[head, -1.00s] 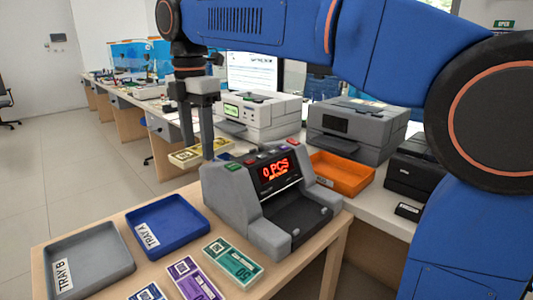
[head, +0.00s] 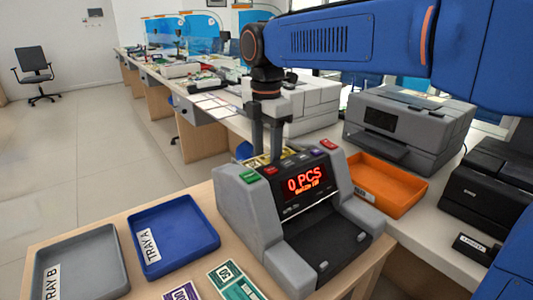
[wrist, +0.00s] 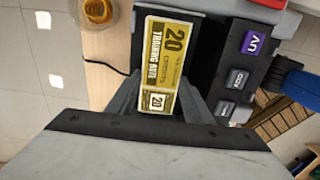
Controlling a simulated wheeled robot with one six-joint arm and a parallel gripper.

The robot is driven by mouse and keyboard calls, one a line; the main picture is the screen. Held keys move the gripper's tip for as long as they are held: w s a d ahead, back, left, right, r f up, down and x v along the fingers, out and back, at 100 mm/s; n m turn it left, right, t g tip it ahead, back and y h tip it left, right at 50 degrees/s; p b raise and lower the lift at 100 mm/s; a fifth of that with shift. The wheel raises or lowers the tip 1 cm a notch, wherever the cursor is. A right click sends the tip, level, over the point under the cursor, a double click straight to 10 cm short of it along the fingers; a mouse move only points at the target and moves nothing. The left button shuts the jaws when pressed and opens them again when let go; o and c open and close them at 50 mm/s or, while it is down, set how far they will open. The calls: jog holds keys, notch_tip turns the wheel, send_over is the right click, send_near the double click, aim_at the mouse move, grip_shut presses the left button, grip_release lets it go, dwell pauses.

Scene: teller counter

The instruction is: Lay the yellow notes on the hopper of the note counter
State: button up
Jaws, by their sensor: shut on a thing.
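The yellow notes (wrist: 165,65), a bundle marked 20, are between my gripper's fingers (wrist: 160,97) in the wrist view. In the head view, my gripper (head: 267,150) points down behind the display of the note counter (head: 262,205), shut on the notes. Only a strip of the yellow notes (head: 256,161) shows there, past the machine's top edge. In the wrist view the notes lie over or close beside the dark top of the note counter (wrist: 218,50); I cannot tell whether they touch it. The hopper is mostly hidden in the head view. The display reads 0 PCS.
Blue tray A (head: 205,236) and grey tray B (head: 118,262) stand left of the machine. Green notes (head: 232,281) and purple notes (head: 182,292) lie in front. An orange tray (head: 411,199) and a grey printer (head: 400,125) stand to the right.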

aim_at(266, 160)
jog(key=o, duration=1)
jog(key=shift+f, duration=0.1)
jog(key=shift+o, duration=0.2)
notch_tip(266, 160, up, 12)
